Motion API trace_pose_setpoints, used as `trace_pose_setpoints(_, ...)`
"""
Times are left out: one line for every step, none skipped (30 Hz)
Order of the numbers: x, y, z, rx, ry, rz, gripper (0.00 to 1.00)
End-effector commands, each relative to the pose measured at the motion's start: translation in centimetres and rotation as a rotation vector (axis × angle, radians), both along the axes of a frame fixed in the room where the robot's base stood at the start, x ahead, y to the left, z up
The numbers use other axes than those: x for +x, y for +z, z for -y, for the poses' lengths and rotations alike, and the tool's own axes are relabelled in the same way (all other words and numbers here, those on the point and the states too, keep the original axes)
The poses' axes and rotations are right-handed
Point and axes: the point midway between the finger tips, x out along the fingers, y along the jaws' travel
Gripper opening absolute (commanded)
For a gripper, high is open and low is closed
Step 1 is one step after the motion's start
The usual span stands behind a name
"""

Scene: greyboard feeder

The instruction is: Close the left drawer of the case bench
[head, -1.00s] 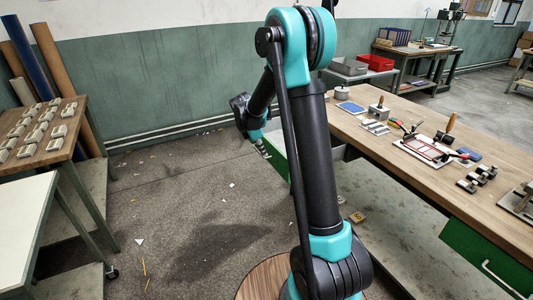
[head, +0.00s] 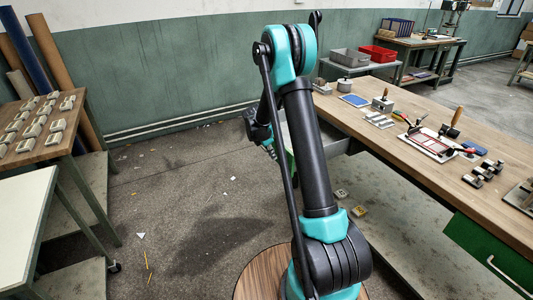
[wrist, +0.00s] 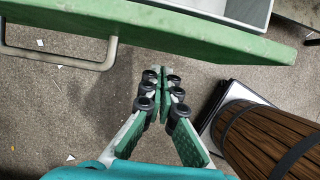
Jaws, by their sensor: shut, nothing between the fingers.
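The left drawer is pulled out from the far end of the case bench (head: 440,130). In the head view its green front (head: 288,139) shows partly, behind my arm. In the wrist view the green front (wrist: 215,38) crosses the top, with a metal bar handle (wrist: 75,62) at left and the open grey inside (wrist: 225,8) behind it. My gripper (wrist: 165,72) is shut and empty. Its tips lie close to the lower edge of the drawer front, right of the handle; I cannot tell whether they touch. In the head view my gripper (head: 271,152) is small, beside the drawer front.
Another green drawer (head: 485,248) with a handle is at the bench's near end. Tools and a red-framed fixture (head: 440,145) lie on the bench top. A wooden table (head: 50,150) with pale parts stands at left. The floor between is mostly clear.

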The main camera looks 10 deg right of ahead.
Motion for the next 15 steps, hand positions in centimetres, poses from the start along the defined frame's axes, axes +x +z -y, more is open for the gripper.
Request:
trace_pose_setpoints(0.2,0.0,0.6,0.000,-0.002,0.001,0.00)
trace_pose_setpoints(0.3,0.0,0.8,0.000,-0.002,0.001,0.00)
trace_pose_setpoints(0.4,0.0,1.1,0.001,-0.001,0.000,0.00)
trace_pose_setpoints(0.5,0.0,1.3,0.001,0.000,0.000,0.00)
trace_pose_setpoints(0.5,0.0,1.4,0.001,0.000,0.000,0.00)
trace_pose_setpoints(0.5,0.0,1.6,0.001,0.000,0.000,0.00)
trace_pose_setpoints(0.6,0.0,1.7,0.001,0.000,0.000,0.00)
trace_pose_setpoints(0.6,0.0,1.7,0.001,0.000,0.000,0.00)
trace_pose_setpoints(0.6,0.0,1.8,0.001,0.000,0.000,0.00)
trace_pose_setpoints(0.6,0.0,1.8,0.001,0.000,0.000,0.00)
trace_pose_setpoints(0.6,0.0,1.8,0.001,0.000,0.000,0.00)
trace_pose_setpoints(0.6,0.0,1.8,0.001,0.001,-0.001,0.00)
trace_pose_setpoints(0.6,0.0,1.8,0.001,0.001,-0.001,0.00)
trace_pose_setpoints(0.6,0.0,1.8,0.001,0.001,-0.001,0.00)
trace_pose_setpoints(0.6,0.0,1.8,0.001,0.001,-0.001,0.00)
